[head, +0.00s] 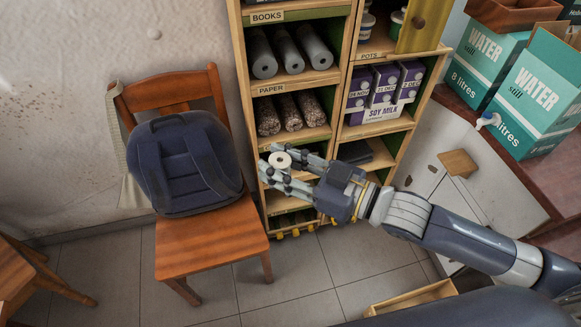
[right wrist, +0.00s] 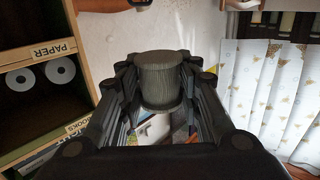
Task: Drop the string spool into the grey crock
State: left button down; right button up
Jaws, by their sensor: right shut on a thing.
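The string spool (head: 280,160) is a small pale cylinder with a dark hole in its end, held between the fingers of my right gripper (head: 278,172) in front of the shelf unit. In the right wrist view the spool (right wrist: 160,82) looks grey and finely ridged, with the right gripper's fingers (right wrist: 160,90) closed on both its sides. The spool is clear of the shelves below it. I cannot make out the grey crock in either view. My left gripper is not in view.
The wooden shelf unit (head: 352,72) holds paper rolls (head: 288,50) and soy milk cartons (head: 383,88). A chair (head: 212,235) with a blue backpack (head: 185,165) stands left. Water boxes (head: 535,92) sit on a counter at right. The tiled floor (head: 300,308) has free room.

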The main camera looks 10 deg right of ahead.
aim_at(270, 160)
jog(key=shift+w+a+r+n+g+y, duration=0.15)
jog(key=shift+w+a+n+g+y, duration=0.1)
jog(key=shift+a+n+g+y, duration=0.25)
jog(key=shift+w+a+r+n+g+y, duration=0.2)
jog(key=shift+a+n+g, duration=0.1)
jog(key=shift+a+g, duration=0.25)
jog(key=shift+w+a+r+n+g+y, duration=0.15)
jog(key=shift+w+a+n+g+y, duration=0.2)
jog(key=shift+a+g, duration=0.2)
jog(key=shift+s+r+n+g, duration=0.1)
jog(key=shift+n+g, duration=0.25)
jog(key=shift+g, duration=0.05)
jog(key=shift+d+n+g+y, duration=0.25)
jog(key=shift+d+n+g, duration=0.05)
jog(key=shift+d+g, duration=0.1)
jog(key=shift+s+d+n+g+y, duration=0.1)
jog(key=shift+d+n+g+y, duration=0.15)
jog(key=shift+n+g, duration=0.3)
jog(key=shift+s+d+n+g+y, duration=0.15)
jog(key=shift+d+n+g, duration=0.2)
jog(key=shift+g, duration=0.4)
jog(key=shift+s+d+n+g, duration=0.2)
jog(key=shift+d+n+g, duration=0.25)
jog(key=shift+n+g, duration=0.55)
